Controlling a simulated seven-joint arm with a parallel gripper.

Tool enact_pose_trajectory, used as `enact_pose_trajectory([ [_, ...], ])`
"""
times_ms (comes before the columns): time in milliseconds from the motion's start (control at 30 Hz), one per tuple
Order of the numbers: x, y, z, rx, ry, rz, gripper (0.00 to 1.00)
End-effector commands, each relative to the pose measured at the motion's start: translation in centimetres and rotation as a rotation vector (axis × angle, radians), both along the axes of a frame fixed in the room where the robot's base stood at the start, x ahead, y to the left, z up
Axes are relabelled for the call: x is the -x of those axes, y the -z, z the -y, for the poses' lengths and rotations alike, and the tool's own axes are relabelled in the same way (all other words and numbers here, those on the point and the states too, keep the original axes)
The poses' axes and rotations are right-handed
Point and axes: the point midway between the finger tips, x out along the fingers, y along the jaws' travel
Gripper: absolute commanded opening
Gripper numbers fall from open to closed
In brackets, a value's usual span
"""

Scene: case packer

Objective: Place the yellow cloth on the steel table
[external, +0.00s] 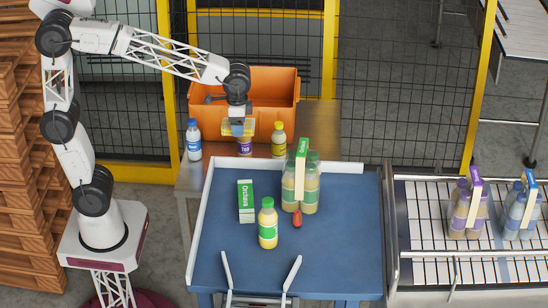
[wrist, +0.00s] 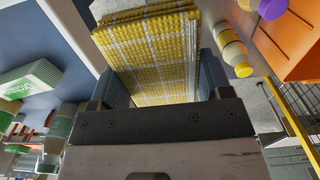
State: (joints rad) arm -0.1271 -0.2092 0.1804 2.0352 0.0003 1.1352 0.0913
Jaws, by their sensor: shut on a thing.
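My gripper (external: 238,122) is shut on the yellow cloth (wrist: 150,50), a folded piece with pale checked lines. In the wrist view the cloth lies between the two fingers.
The orange crate (external: 202,119) stands close behind my gripper. A blue-capped bottle (external: 194,143) and a yellow-capped bottle (external: 278,141) stand on either side. The blue table (external: 345,245) in front holds a carton (external: 246,202), bottles and a red object (external: 297,218). The steel table's right part is clear.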

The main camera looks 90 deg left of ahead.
Motion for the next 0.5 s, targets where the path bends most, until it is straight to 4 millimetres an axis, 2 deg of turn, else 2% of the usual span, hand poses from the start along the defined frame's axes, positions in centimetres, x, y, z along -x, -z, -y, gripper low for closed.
enact_pose_trajectory([
  [33,0.1,2.2,0.0,0.001,0.0,-0.006,0.48],
  [300,0.1,12.3,0.0,0.0,0.001,-0.005,0.48],
  [400,0.0,15.3,0.0,0.0,0.001,-0.005,0.48],
  [500,0.0,17.5,0.0,0.0,0.001,-0.003,0.48],
])
